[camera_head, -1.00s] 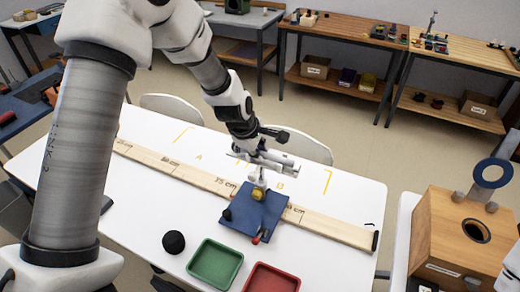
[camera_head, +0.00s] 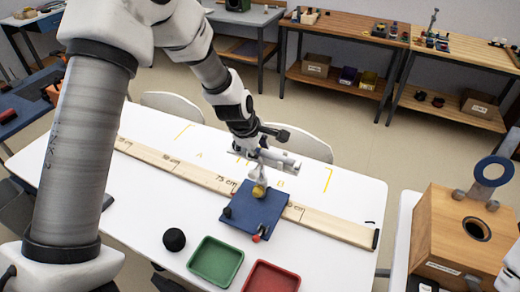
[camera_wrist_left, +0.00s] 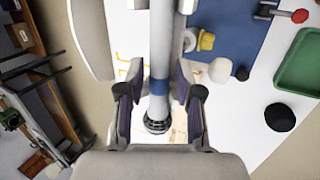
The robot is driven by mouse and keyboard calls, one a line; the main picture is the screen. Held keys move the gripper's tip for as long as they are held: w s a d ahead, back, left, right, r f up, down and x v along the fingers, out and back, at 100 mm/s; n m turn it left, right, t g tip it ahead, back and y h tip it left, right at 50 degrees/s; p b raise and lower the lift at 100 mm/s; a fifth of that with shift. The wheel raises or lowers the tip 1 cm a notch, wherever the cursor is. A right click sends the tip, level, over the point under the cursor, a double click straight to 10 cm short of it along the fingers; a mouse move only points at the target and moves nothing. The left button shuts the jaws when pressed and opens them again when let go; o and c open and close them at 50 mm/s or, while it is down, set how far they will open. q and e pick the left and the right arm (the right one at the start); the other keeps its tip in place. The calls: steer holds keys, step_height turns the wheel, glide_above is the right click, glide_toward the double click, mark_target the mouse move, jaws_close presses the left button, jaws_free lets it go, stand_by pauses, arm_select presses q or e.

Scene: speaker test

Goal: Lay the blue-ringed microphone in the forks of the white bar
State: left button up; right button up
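The blue-ringed microphone (camera_wrist_left: 158,88) shows in the left wrist view, with a pale handle, a blue band and a dark head. Its pale handle (camera_head: 281,160) points right in the head view. My left gripper (camera_wrist_left: 158,92) is open around the microphone, one finger on each side with a narrow gap. It also shows in the head view (camera_head: 258,154). The white bar (camera_head: 261,177) stands under the handle, above a blue plate (camera_head: 265,211) with a yellow knob (camera_head: 258,191). I cannot tell whether the microphone rests in the forks. My right gripper is not in view.
A wooden ruler (camera_head: 335,227) crosses the white table (camera_head: 145,215). A wooden box (camera_head: 445,238) stands at the right. Chairs stand behind the table.

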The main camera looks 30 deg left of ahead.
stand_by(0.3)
arm_select(q)
steer(key=v, duration=1.2)
steer(key=shift+f, duration=0.1)
